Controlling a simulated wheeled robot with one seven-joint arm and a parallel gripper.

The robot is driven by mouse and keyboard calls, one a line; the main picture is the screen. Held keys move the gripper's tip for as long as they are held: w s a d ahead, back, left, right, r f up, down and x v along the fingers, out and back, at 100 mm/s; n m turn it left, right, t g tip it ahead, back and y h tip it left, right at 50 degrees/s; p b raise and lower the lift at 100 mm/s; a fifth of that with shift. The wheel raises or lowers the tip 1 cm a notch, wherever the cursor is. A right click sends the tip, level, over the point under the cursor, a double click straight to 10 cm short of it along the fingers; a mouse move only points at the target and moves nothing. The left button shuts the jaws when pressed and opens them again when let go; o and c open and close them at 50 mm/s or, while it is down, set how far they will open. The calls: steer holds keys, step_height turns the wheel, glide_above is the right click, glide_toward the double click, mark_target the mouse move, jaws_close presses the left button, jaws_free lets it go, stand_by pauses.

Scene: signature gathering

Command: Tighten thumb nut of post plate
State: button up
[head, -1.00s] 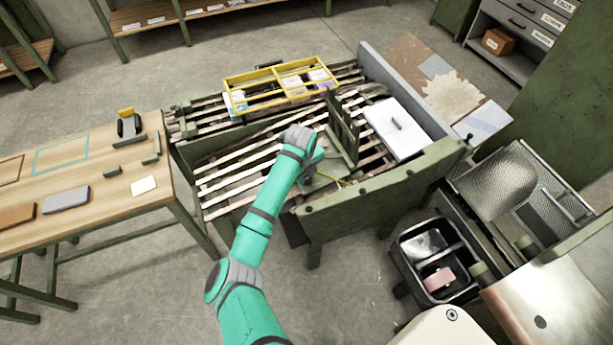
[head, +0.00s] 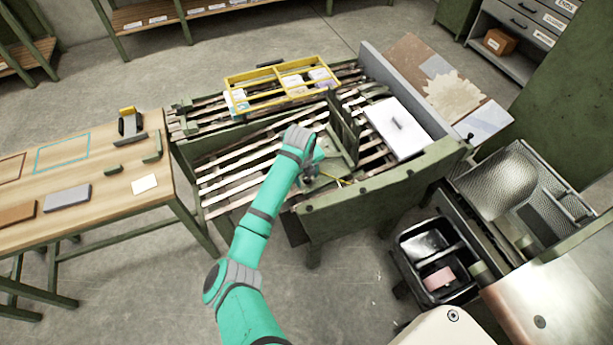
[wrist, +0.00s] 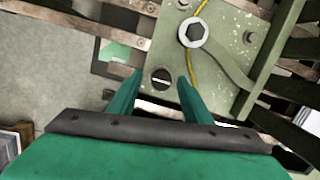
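The post plate (wrist: 236,38) is a speckled, worn green metal plate in the wrist view. A dark hexagonal head in a pale round ring, apparently the thumb nut (wrist: 193,32), sits on it, with a curved green arm running from it to the lower right. A round hole (wrist: 160,78) shows below the nut. My gripper (wrist: 157,80) is open and empty; its two green fingers straddle the hole in the picture, below and apart from the nut. In the head view my gripper (head: 309,180) is over the plate (head: 328,178); the nut cannot be made out there.
A yellow cord (wrist: 201,72) runs across the plate. An upright green bracket (head: 343,125) stands close to my gripper's right on the slatted bench (head: 235,170). A yellow divided tray (head: 282,82) lies behind, a white box (head: 396,130) to the right. Open slats lie left.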

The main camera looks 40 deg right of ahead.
steer(key=v, duration=1.1)
steer(key=shift+d, duration=0.15)
stand_by(0.3)
